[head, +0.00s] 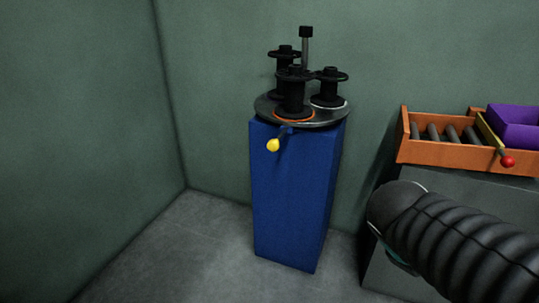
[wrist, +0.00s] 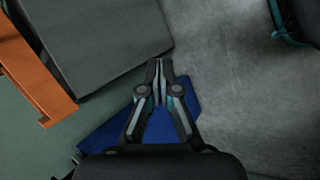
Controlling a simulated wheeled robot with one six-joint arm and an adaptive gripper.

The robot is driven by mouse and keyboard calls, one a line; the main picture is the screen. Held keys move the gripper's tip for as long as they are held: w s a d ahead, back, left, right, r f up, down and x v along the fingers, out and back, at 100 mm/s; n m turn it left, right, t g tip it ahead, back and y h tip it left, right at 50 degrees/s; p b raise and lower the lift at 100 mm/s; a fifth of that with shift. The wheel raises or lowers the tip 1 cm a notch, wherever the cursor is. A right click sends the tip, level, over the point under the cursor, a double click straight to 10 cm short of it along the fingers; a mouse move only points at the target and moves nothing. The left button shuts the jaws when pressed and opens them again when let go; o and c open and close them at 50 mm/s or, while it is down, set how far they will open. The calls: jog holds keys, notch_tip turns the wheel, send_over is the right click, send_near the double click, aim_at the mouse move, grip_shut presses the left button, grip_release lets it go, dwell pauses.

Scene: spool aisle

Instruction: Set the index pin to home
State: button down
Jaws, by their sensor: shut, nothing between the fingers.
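A blue pedestal (head: 290,195) bears a round grey turntable (head: 322,121) with several black spools. An orange ring shows around the base of the front spool (head: 292,95). A grey post (head: 306,55) with a black cap rises among the spools. A yellow knob (head: 272,145) on a short dark stem sticks out at the turntable's front left; I cannot tell whether it is the index pin. My gripper (wrist: 160,68) is shut and empty in the wrist view, pointing down past the blue pedestal (wrist: 185,105). It is out of the head view.
An orange tray (head: 460,155) with grey rollers, a red knob (head: 507,162) and a purple bin (head: 515,125) sits on a dark grey cabinet (head: 400,270) at right. Green walls close in behind and left. The grey floor (head: 190,255) left of the pedestal is clear.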

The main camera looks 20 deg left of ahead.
aim_at(271, 148)
jog(key=w+a+r+n+t+h, duration=0.2)
jog(key=w+a+n+t, duration=0.4)
jog(key=w+a+n, duration=0.55)
jog(key=s+a+n+t+y, duration=0.1)
jog(key=a+n+t+y, duration=0.2)
jog(key=a, duration=0.9)
jog(key=s+a+r+n+t+y+b, duration=0.1)
jog(key=a+n+t, duration=0.3)
jog(key=a+n, duration=0.5)
jog(key=s+a+y, duration=0.1)
jog(key=a, duration=0.3)
jog(key=shift+a+r+y, duration=0.3)
jog(key=shift+y, duration=0.1)
jog(key=shift+w, duration=0.15)
jog(key=w, duration=0.8)
jog(key=w+d, duration=0.1)
jog(key=w, duration=0.4)
jog(key=shift+w+d+p, duration=0.1)
jog(key=shift+p, duration=0.25)
jog(key=shift+w, duration=0.25)
jog(key=shift+w, duration=0.1)
